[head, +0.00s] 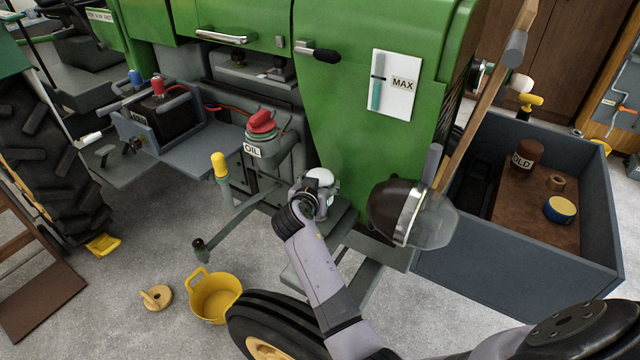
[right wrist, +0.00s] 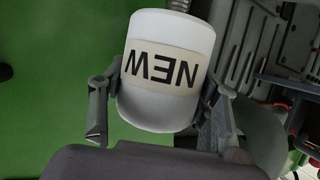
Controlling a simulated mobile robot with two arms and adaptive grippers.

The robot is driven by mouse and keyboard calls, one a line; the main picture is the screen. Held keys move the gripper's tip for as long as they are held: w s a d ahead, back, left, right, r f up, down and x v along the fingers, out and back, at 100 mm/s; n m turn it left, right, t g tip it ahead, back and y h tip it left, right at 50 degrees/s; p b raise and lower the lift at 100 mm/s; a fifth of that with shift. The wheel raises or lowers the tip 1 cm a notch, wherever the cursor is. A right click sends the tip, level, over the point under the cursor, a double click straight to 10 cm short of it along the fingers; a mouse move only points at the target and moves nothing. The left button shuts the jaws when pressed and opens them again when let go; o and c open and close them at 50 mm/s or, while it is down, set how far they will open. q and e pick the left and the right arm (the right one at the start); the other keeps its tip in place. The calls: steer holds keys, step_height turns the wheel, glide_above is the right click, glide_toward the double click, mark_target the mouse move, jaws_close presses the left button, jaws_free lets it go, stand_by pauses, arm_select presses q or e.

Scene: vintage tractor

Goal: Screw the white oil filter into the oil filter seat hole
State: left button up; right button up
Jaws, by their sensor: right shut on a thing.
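The white oil filter (head: 320,177) is at the engine's side, below the green panel and above a grey ledge. In the right wrist view the filter (right wrist: 165,72) fills the middle, its label reading NEW upside down. My right gripper (head: 308,199) is shut on it, with one finger on each side in the right wrist view (right wrist: 160,112). The oil filter seat hole cannot be made out, and I cannot tell whether the filter touches it. My left gripper is not in view.
A grey oil filler with a red cap (head: 261,122) stands left of the filter. A lamp (head: 402,211) sticks out on the right. A grey crate (head: 520,275) holds a brown OLD filter (head: 527,153). A yellow bucket (head: 215,297) and a front wheel (head: 262,325) are below.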

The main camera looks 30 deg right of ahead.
steer(key=shift+f+b, duration=1.35)
steer(key=shift+f, duration=0.05)
steer(key=o, duration=1.3)
steer(key=shift+o, duration=0.8)
